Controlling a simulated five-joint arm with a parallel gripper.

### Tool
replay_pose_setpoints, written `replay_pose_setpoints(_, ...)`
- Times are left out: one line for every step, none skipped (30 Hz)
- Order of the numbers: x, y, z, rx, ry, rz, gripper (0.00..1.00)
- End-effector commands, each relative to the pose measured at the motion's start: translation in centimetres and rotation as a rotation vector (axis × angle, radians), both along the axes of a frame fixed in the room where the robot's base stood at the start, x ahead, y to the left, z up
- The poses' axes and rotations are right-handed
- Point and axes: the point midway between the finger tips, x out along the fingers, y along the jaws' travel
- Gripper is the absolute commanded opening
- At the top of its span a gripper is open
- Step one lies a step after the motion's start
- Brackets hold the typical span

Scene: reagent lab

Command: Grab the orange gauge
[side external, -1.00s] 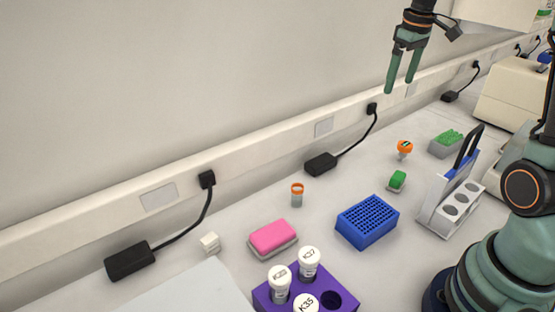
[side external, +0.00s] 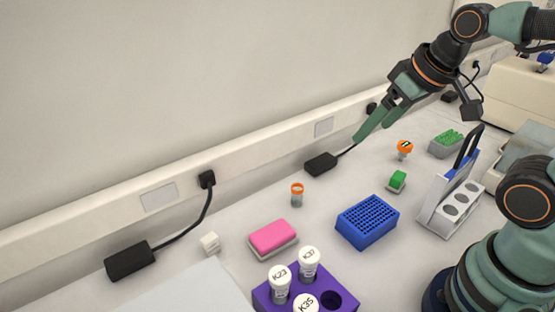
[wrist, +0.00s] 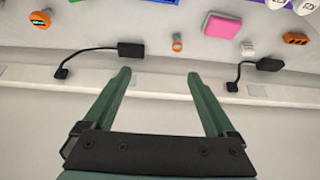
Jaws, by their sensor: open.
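The orange gauge (side external: 404,147) is a small round orange head with a dark-and-white face on a short pale stem. It stands on the bench behind the green block. In the wrist view the gauge (wrist: 40,19) is at the upper left, well outside the fingers. My gripper (side external: 368,132) is open and empty, in the air near the wall, left of the gauge in the side view and apart from it. Its two green fingers also show in the wrist view (wrist: 158,74), with bare bench and wall between them.
Another orange item (wrist: 295,38) lies at the wrist view's right.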

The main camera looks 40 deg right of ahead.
Motion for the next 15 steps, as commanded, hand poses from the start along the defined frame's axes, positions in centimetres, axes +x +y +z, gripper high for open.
replay_pose_setpoints(0.0,0.0,0.0,0.000,0.000,0.000,0.91)
replay_pose_setpoints(0.0,0.0,0.0,0.000,0.000,0.000,0.91)
replay_pose_setpoints(0.0,0.0,0.0,0.000,0.000,0.000,0.91)
replay_pose_setpoints(0.0,0.0,0.0,0.000,0.000,0.000,0.91)
replay_pose_setpoints(0.0,0.0,0.0,0.000,0.000,0.000,0.91)
replay_pose_setpoints(0.0,0.0,0.0,0.000,0.000,0.000,0.91)
replay_pose_setpoints(0.0,0.0,0.0,0.000,0.000,0.001,0.91)
replay_pose_setpoints(0.0,0.0,0.0,-0.001,0.000,0.000,0.91)
replay_pose_setpoints(0.0,0.0,0.0,-0.001,0.001,0.000,0.91)
replay_pose_setpoints(0.1,-0.1,0.0,0.000,0.001,-0.001,0.91)
replay_pose_setpoints(0.1,-0.1,0.1,0.001,0.003,-0.006,0.91)
replay_pose_setpoints(0.3,-0.3,0.2,0.004,0.006,-0.018,0.91)
replay_pose_setpoints(0.5,-0.5,0.2,0.008,0.011,-0.032,0.91)
replay_pose_setpoints(0.7,-0.8,0.3,0.014,0.018,-0.051,0.91)
replay_pose_setpoints(1.1,-1.2,0.5,0.024,0.029,-0.086,0.91)
